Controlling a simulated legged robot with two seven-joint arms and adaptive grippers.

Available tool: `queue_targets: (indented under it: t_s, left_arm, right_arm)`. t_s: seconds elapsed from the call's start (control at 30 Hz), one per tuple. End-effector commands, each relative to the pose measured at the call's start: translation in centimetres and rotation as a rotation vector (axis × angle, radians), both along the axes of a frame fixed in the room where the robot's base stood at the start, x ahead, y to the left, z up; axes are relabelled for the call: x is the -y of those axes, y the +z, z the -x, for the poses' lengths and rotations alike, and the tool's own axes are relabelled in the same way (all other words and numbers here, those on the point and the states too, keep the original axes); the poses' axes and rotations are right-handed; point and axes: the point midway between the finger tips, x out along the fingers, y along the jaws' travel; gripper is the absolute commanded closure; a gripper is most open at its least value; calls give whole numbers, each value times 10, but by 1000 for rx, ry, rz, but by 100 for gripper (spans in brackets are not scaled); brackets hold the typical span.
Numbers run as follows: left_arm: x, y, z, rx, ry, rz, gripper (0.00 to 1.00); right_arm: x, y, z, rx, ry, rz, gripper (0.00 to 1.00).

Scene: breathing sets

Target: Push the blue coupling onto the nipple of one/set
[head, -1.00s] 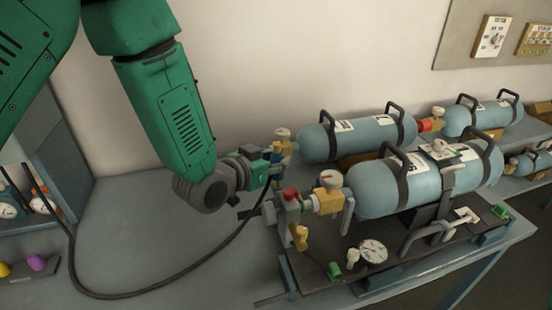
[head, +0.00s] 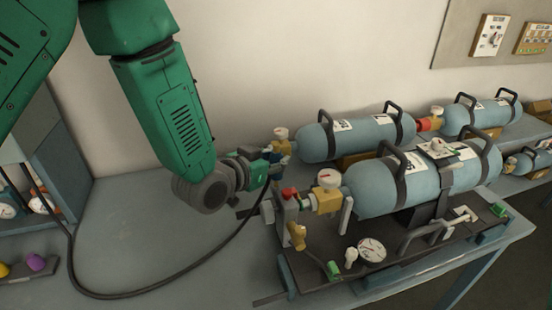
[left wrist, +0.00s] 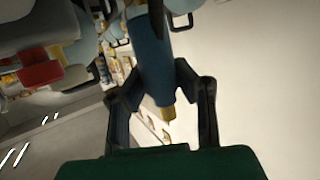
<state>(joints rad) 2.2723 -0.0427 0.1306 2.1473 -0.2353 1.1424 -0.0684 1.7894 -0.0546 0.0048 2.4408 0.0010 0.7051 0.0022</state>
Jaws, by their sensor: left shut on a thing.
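My left gripper (head: 268,163) is shut on the blue coupling (head: 280,150), beside the valve end of the front breathing set. In the left wrist view the coupling (left wrist: 152,62) is a blue cylinder with a brass end (left wrist: 168,116), between the two dark fingers. A black hose (head: 236,240) runs from near the gripper down across the bench. The front set has a grey-blue cylinder (head: 375,190), a brass valve (head: 326,202) with a gauge and a red-topped block (head: 290,204). I cannot make out the nipple, or whether the coupling touches it. My right gripper is not in view.
A second grey-blue cylinder (head: 325,138) lies behind the front set, and another (head: 468,120) is farther right. The dark base plate (head: 330,272) carries a round gauge (head: 372,250) and a grey handle.

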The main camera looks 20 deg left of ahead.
Motion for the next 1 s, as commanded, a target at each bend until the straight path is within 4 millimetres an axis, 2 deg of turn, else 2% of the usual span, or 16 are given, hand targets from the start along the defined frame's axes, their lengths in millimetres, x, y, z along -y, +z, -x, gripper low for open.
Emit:
queue_targets:
  t_s: [0.37,1.0]
  left_arm:
    - [0,-1,0,1,0,0,100]
    - [0,-18,0,1,0,0,100]
  right_arm:
    - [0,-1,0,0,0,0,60]
    - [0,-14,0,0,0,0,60]
